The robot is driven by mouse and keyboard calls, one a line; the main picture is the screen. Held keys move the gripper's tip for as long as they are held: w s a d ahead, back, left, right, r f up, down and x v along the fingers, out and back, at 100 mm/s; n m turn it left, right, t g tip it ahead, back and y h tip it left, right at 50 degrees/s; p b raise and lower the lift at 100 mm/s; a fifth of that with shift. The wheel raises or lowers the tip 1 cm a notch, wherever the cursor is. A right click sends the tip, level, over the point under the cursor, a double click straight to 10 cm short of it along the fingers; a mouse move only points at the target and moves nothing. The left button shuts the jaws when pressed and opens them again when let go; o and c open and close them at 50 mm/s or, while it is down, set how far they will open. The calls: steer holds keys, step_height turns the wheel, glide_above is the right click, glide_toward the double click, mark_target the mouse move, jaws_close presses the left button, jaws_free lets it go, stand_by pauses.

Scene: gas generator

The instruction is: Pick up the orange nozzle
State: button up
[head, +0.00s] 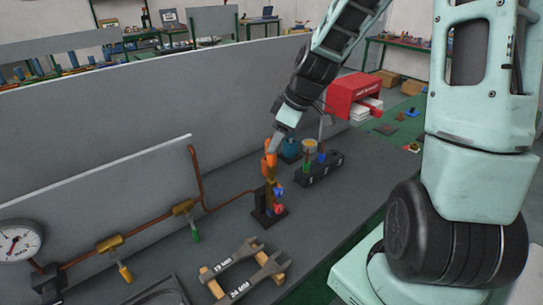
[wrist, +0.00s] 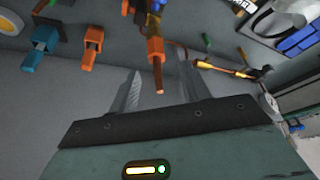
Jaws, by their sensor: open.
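The orange nozzle (head: 270,162) shows in the head view at the upper part of a brass fitting (head: 270,183) on a dark stand. My gripper (head: 274,145) is right at its top, partly covering it. In the wrist view, my gripper (wrist: 160,70) is open, with one grey finger on each side of an orange piece (wrist: 155,48) whose narrow end points between them. A gap shows on both sides of that end. Another orange piece (wrist: 93,43) and a blue one (wrist: 44,40) are to the left of the fingers there.
A black holder (head: 318,172) with coloured pieces is just right of the nozzle. A copper pipe (head: 200,185) with valves and a gauge (head: 18,241) runs along the left. Wrenches (head: 243,268) lie in front. A grey partition (head: 130,100) stands behind; a red box (head: 352,94) is farther back.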

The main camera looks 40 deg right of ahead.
mark_target(272, 160)
steer(key=shift+d+p+x, duration=0.15)
steer(key=shift+p+x, duration=0.4)
steer(key=shift+x, duration=0.75)
steer(key=shift+d+p+x, duration=0.15)
steer(key=shift+p+x, duration=0.35)
steer(key=shift+x, duration=0.85)
jaws_close()
